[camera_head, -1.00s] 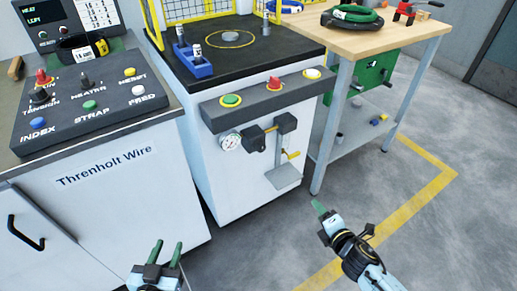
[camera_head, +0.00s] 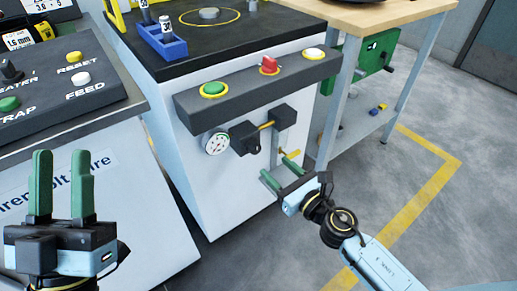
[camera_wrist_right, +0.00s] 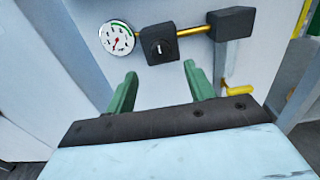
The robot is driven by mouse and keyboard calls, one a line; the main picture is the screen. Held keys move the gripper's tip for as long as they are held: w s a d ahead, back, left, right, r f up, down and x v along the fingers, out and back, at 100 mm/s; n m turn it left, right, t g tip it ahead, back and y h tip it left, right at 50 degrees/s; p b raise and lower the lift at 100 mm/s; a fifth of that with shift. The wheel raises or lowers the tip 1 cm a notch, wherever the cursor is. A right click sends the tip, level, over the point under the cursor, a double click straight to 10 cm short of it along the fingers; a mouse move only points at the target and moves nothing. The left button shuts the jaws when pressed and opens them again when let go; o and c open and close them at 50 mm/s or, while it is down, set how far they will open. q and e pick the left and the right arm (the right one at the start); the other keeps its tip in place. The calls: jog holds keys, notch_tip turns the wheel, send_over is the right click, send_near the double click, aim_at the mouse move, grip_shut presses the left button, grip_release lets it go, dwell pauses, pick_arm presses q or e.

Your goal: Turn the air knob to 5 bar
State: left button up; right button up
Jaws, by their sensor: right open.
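The black air knob (camera_head: 245,138) sits on the white cabinet's front, beside a round white pressure gauge (camera_head: 215,143). In the right wrist view the knob (camera_wrist_right: 160,46) shows a small white mark on its face, and the gauge (camera_wrist_right: 116,38) has a red needle; its reading is too small to tell. My right gripper (camera_head: 277,172) is open and empty, below and right of the knob in the head view. In the right wrist view its green fingers (camera_wrist_right: 160,72) are apart, with the knob beyond the gap. My left gripper (camera_head: 61,160) is open and empty at lower left.
A yellow pipe joins the knob to a black block (camera_head: 284,117). A yellow-handled valve (camera_wrist_right: 238,90) is close to the right finger. Above is a dark button bar (camera_head: 225,103) with green, red and white buttons. A control console (camera_head: 60,95) stands left; a workbench (camera_head: 375,14) stands right.

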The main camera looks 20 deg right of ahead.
aim_at(257, 149)
jog(key=x, duration=0.7)
jog(key=shift+w, duration=0.2)
jog(key=shift+w+a+f, duration=0.1)
jog(key=shift+w+a, duration=0.2)
jog(key=shift+w, duration=0.3)
jog(key=shift+c, duration=0.3)
jog(key=c, duration=0.9)
jog(key=shift+o, duration=0.2)
